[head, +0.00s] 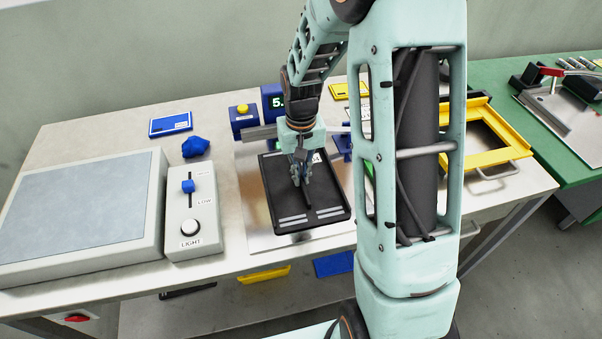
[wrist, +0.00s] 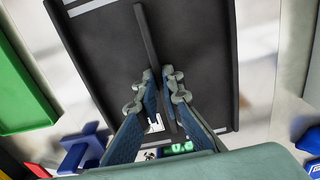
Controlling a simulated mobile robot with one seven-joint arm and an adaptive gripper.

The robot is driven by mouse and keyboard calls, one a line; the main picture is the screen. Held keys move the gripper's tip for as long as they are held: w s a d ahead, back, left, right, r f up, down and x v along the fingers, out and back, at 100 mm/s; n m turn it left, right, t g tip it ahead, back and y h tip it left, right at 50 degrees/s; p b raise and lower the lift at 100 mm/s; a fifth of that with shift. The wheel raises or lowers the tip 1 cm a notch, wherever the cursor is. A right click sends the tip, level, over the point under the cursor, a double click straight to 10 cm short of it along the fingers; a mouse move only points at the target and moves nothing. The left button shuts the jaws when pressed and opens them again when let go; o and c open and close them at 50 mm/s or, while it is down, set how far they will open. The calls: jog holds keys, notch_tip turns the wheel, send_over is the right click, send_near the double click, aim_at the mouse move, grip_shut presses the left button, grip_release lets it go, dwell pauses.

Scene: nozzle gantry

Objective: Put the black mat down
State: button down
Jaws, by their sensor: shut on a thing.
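The black mat (head: 328,205) is a flat dark rectangle with pale strips near its front edge and a raised rib along its middle. My gripper (head: 302,180) points down over the mat and is shut on this rib. In the wrist view, the fingers (wrist: 160,92) stand on both sides of the rib, and the mat (wrist: 205,50) fills the middle of the picture. The mat looks about level over a shiny metal plate (head: 255,215). A dark shadow shows at its front edge; I cannot tell how large any gap beneath it is.
A light box with a switch panel (head: 191,215) stands left of the plate. My arm hides part of the right side.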

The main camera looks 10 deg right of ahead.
jog(key=c, duration=2.5)
grip_release()
jog(key=shift+f, duration=0.25)
jog(key=shift+c, duration=0.2)
jog(key=o, duration=0.4)
jog(key=shift+r, duration=0.1)
jog(key=shift+o, duration=0.2)
